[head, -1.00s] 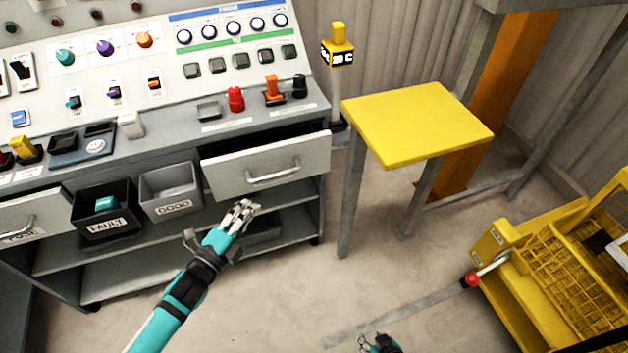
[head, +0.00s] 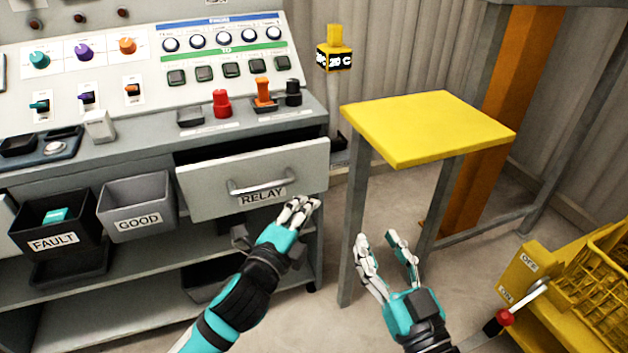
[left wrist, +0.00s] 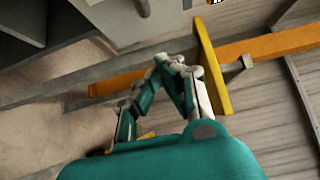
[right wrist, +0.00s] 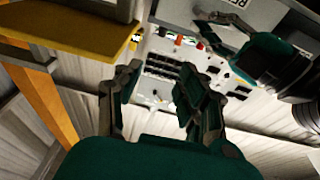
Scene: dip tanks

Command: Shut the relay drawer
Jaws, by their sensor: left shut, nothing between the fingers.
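The relay drawer (head: 215,187) is a grey drawer under the right end of the console, with a bar handle (head: 262,184) and a RELAY label. It stands pulled out, with a dark gap showing above its front. My left gripper (head: 303,205) is shut and empty, just below the drawer front's lower right corner in the head view; I cannot tell whether it touches. My right gripper (head: 382,240) is open and empty, to the right of the drawer and in front of the yellow-topped stand. In the right wrist view its fingers (right wrist: 155,85) are apart.
A yellow-topped stand (head: 430,125) is right of the console. FAULT (head: 85,240) and GOOD (head: 160,190) bins hang left of the drawer. A yellow machine (head: 570,280) with a red-knobbed lever is at lower right. Bare floor lies between.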

